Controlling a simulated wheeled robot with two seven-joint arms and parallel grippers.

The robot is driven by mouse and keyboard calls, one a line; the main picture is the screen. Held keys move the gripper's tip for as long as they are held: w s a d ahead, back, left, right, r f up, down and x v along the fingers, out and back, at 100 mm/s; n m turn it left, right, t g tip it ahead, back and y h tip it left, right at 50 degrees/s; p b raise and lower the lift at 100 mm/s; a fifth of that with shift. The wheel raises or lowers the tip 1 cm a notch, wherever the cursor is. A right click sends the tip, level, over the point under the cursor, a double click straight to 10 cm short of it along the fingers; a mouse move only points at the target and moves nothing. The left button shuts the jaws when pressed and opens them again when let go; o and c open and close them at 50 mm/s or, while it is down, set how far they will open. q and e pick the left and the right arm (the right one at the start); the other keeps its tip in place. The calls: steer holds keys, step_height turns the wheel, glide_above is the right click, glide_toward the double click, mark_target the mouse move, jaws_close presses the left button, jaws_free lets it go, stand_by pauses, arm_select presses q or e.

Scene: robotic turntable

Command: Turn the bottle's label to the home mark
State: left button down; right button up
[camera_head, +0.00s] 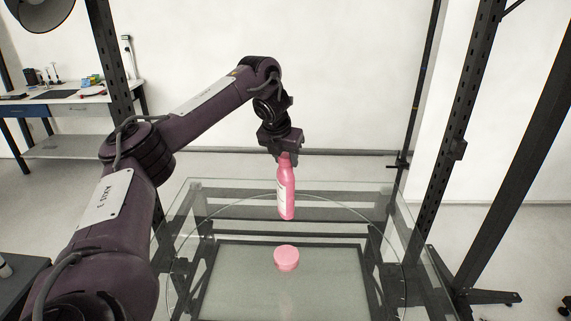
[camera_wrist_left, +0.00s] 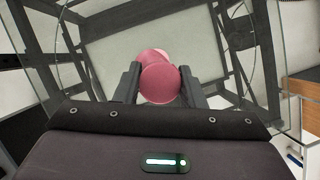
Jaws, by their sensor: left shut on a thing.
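A pink bottle (camera_head: 287,195) hangs or stands upright under my left gripper (camera_head: 285,153) in the head view. A white label (camera_head: 280,190) shows on its left side. The gripper's fingers are shut on the bottle's top. In the left wrist view, the bottle's round pink top (camera_wrist_left: 159,84) sits between the two fingers of the gripper (camera_wrist_left: 157,86). A round glass turntable (camera_head: 170,270) lies below. I cannot tell whether the bottle's base touches the glass. I cannot make out a home mark for certain. My right gripper is not in view.
A short round pink piece (camera_head: 286,258) is on or over the glass, nearer to me than the bottle. Dark posts (camera_head: 470,130) rise on both sides. A workbench (camera_head: 65,100) stands at the back left. The glass around the pink piece is clear.

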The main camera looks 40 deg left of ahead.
mark_target(287, 211)
arm_select(q)
steer(key=f+n+b, duration=0.1)
steer(key=f+b, duration=0.1)
steer(key=f, duration=0.4)
steer(key=f+n+b, duration=0.1)
steer(key=f+b, duration=0.1)
steer(key=f, duration=0.4)
steer(key=f+y+b, duration=0.1)
steer(key=f+b, duration=0.2)
steer(key=f, duration=0.3)
steer(key=shift+w+d+f+n+g, duration=0.1)
steer(key=shift+w+f+n+g, duration=0.2)
steer(key=shift+n, duration=0.1)
steer(key=shift+s+f, duration=0.1)
steer(key=shift+f, duration=0.05)
steer(key=n+y+p, duration=0.1)
steer(key=n, duration=0.2)
steer(key=shift+n+g+p, duration=0.3)
steer(key=shift+n+g, duration=0.1)
steer(key=shift+n+g+y, duration=0.3)
steer(key=shift+n+g, duration=0.1)
steer(key=shift+n, duration=0.8)
steer(key=shift+f+p, duration=0.2)
steer(key=shift+p, duration=0.15)
steer(key=c, duration=0.8)
jaws_free()
steer(key=shift+c, duration=0.2)
